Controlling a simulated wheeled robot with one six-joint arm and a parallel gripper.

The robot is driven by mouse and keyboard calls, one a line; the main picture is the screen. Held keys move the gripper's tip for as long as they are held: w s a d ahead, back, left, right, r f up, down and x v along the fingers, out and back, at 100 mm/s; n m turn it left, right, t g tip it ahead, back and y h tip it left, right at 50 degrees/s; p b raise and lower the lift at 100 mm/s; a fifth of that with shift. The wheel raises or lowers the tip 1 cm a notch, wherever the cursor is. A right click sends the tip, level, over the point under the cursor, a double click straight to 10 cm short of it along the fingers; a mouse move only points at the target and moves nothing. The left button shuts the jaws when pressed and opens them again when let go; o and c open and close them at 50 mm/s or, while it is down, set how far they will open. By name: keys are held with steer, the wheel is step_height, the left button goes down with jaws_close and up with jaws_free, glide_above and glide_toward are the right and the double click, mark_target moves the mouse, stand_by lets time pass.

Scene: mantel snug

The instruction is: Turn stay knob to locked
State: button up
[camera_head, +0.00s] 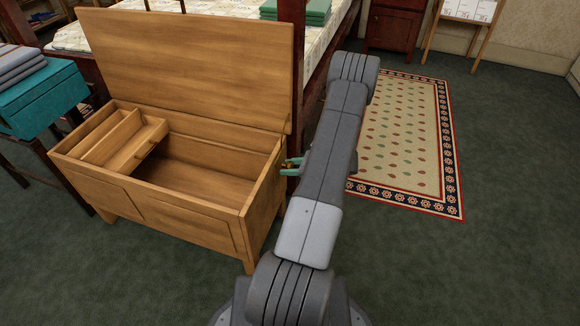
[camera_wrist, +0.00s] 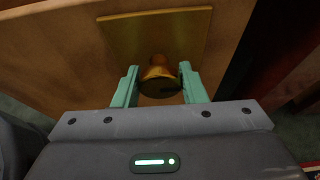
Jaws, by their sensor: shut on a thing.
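The stay knob (camera_wrist: 159,72) is a round brass knob on a square brass plate (camera_wrist: 188,32), fixed to the side of the wooden chest (camera_head: 232,220). In the wrist view my gripper (camera_wrist: 158,86) has its two green fingers on either side of the knob, shut on it. In the head view my gripper (camera_head: 291,166) reaches the chest's right end, and the knob is small and partly hidden there. The chest's lid (camera_head: 195,55) stands raised and leans back. Whether the knob is at its locked setting I cannot tell.
A bed (camera_head: 240,8) stands behind the chest, with a dark red post beside the lid. A patterned rug (camera_head: 410,140) lies to the right. A teal box (camera_head: 45,97) sits on a stand at left. Green carpet is clear at front right.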

stand_by(0.4)
steer(key=o, duration=0.9)
steer(key=shift+o, duration=0.2)
steer(key=shift+d, duration=0.1)
steer(key=p+v, duration=0.2)
steer(key=v, duration=1.1)
steer(key=shift+d+r+p, duration=0.2)
steer(key=shift+d+p, duration=0.1)
steer(key=shift+p, duration=0.1)
steer(key=shift+s, duration=0.1)
steer(key=b+x, duration=0.2)
steer(key=x, duration=1.2)
steer(key=shift+b, duration=0.4)
steer(key=shift+s+d, duration=0.1)
steer(key=shift+d, duration=0.05)
